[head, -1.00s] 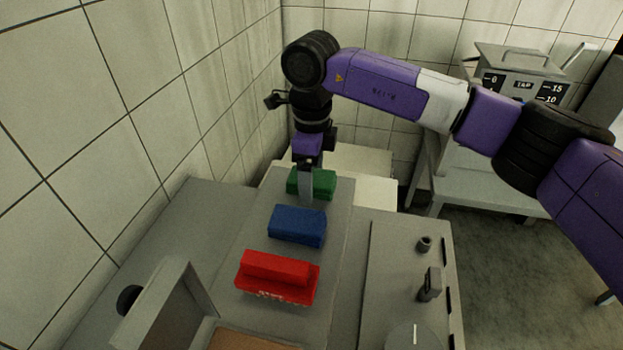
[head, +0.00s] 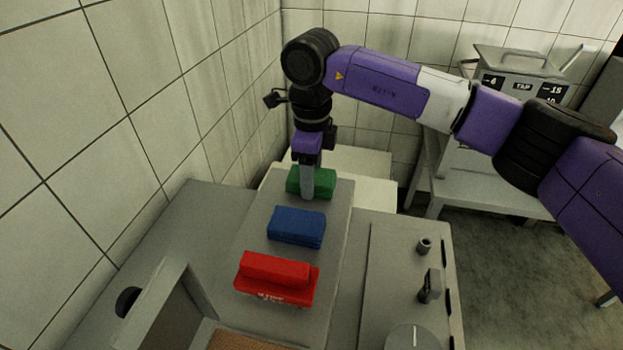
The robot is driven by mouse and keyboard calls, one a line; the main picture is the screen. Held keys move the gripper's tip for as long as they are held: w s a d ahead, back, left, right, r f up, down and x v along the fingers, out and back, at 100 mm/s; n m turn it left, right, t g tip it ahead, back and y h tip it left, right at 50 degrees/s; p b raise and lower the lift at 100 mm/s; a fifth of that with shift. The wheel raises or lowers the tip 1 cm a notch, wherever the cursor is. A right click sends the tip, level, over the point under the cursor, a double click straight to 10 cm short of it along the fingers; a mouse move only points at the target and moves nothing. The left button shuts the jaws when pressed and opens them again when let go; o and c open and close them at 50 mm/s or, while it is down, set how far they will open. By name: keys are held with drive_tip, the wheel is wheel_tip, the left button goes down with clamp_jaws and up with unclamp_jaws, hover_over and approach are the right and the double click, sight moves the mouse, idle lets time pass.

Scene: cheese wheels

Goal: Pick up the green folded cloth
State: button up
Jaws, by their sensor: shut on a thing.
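The green folded cloth (head: 325,181) lies at the far end of a raised grey surface (head: 338,235). My gripper (head: 307,192) reaches straight down over it, shut on the cloth, with a finger in front of its near side. That finger hides part of the cloth. I cannot see a gap between the cloth and the surface. A blue folded cloth (head: 296,227) lies nearer, just in front of my gripper. A red folded cloth (head: 276,279) lies nearest in the row.
A tiled wall (head: 120,90) runs along the left. A grey open box (head: 165,305) stands at the front left. A panel with small fittings (head: 395,270) is to the right.

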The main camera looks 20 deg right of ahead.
wheel_tip(320, 180, up, 19)
drive_tip(key=b, duration=0.1)
drive_tip(key=shift+r, duration=0.1)
drive_tip(key=o, duration=0.8)
drive_tip(key=c, duration=0.7)
